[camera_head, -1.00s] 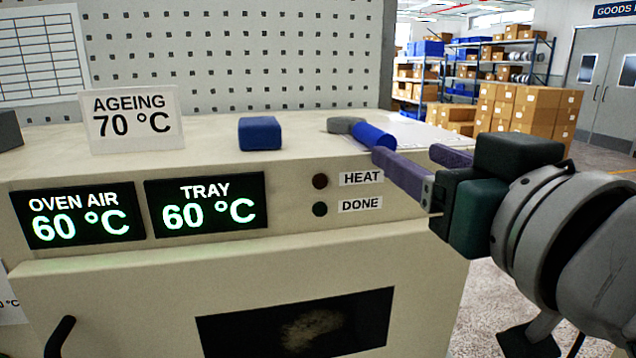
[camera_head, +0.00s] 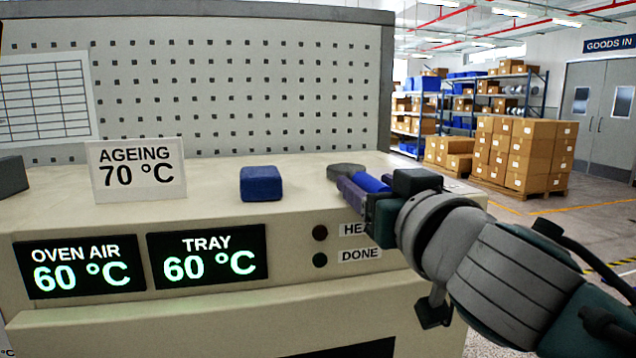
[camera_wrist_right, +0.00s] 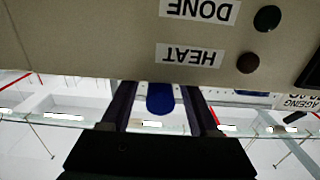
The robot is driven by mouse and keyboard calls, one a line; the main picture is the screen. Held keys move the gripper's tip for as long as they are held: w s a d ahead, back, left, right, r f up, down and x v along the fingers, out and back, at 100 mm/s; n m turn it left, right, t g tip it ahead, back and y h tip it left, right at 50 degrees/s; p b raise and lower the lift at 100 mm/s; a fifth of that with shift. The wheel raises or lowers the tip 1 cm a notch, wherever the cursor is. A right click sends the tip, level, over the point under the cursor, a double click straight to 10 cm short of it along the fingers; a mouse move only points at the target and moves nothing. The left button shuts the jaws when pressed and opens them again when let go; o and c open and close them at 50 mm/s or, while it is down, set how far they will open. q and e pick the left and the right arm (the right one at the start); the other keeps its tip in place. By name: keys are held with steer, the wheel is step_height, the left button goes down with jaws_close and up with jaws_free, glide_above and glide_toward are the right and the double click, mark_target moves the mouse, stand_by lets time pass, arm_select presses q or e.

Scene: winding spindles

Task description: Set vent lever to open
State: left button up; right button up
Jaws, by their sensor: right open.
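The vent lever is a blue bar (camera_head: 370,183) with a round grey hub (camera_head: 346,170), on the right part of the oven's top. It points toward the front right, and my gripper partly hides it. My right gripper (camera_head: 352,188) is at the lever, with a purple finger along the bar's near side. In the right wrist view, which is upside down, the blue lever end (camera_wrist_right: 160,98) shows between the two open fingers (camera_wrist_right: 160,108). I cannot tell whether they touch it. My left gripper is not in view.
A blue block (camera_head: 261,184) and an AGEING 70 °C sign (camera_head: 136,169) stand on the oven top (camera_head: 300,180). Displays (camera_head: 207,254) on the front read 60 °C. A pegboard (camera_head: 230,85) rises behind. The top between block and hub is clear.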

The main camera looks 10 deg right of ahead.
jaws_close()
stand_by(0.4)
stand_by(1.0)
